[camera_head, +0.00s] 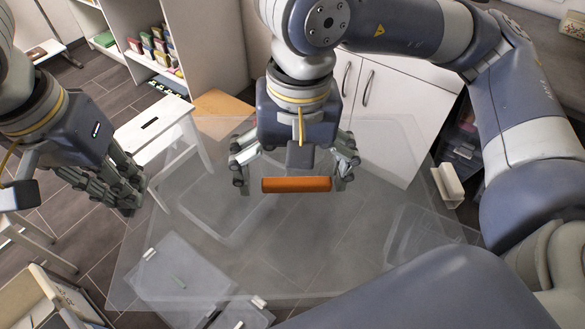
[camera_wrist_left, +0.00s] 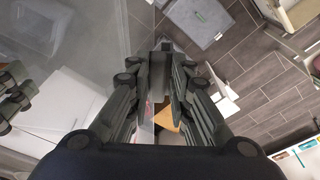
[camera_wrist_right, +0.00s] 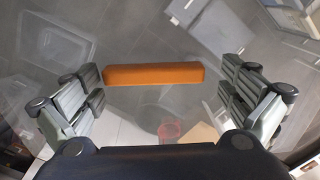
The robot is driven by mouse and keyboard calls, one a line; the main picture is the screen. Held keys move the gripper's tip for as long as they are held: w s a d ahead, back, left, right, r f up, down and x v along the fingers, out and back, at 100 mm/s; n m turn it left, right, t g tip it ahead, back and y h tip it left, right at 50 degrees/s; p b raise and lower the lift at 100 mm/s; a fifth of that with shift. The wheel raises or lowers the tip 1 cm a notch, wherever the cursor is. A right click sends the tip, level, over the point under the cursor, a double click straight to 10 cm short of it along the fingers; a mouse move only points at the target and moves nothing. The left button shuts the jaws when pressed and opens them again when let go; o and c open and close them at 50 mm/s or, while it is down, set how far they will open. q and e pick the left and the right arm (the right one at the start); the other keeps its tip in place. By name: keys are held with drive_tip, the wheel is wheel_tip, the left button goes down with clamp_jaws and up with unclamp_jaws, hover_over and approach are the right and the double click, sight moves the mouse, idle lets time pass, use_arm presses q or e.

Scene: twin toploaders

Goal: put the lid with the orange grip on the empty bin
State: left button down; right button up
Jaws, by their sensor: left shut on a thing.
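The orange grip (camera_head: 296,184) is a straight bar below my right gripper (camera_head: 294,178). The lid under it is see-through and its outline is hard to make out. My right gripper is open, with a finger beyond each end of the bar. In the right wrist view the orange grip (camera_wrist_right: 154,74) lies between the spread fingers, with a gap at the right end. My left gripper (camera_head: 132,196) is at the left, away from the grip. Its fingers are close together on something I cannot make out. I cannot tell which clear container is the empty bin.
A see-through table (camera_head: 335,275) spans the middle. A white stool (camera_head: 160,135), shelves (camera_head: 215,45) and a white cabinet (camera_head: 385,110) stand behind.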

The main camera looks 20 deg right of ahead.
drive_tip(key=c, duration=0.9)
use_arm(q)
drive_tip(key=c, duration=1.4)
unclamp_jaws()
use_arm(e)
drive_tip(key=shift+c, duration=0.6)
use_arm(q)
drive_tip(key=shift+o, duration=0.2)
